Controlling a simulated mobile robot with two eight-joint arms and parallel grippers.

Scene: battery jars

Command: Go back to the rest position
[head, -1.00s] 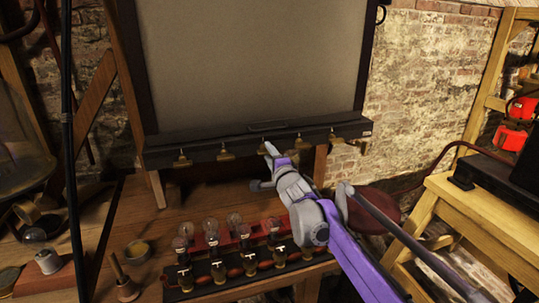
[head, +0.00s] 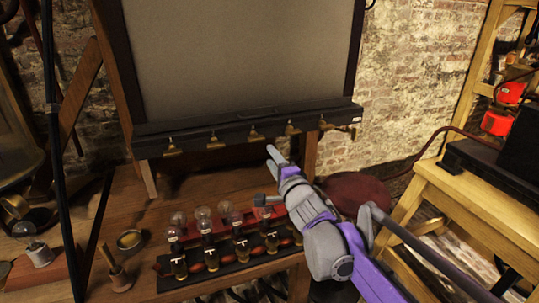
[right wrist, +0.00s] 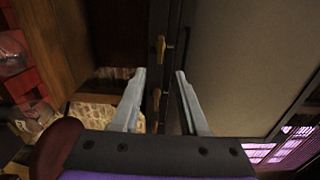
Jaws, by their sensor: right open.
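My right gripper (head: 268,172) is in the head view, over the right end of the wooden table, in front of the black ledge of a big grey board. In the right wrist view its two fingers (right wrist: 158,100) stand apart with nothing between them. The ledge with brass hooks (right wrist: 158,50) shows beyond the fingers. My right arm reaches in from the lower right. My left gripper is not in view.
Several jars with glass bulbs stand in a black rack (head: 225,265) left of my right arm. The grey board (head: 240,60) stands behind. A wooden bench (head: 470,215) is on the right. A thin black post (head: 55,130) is at left.

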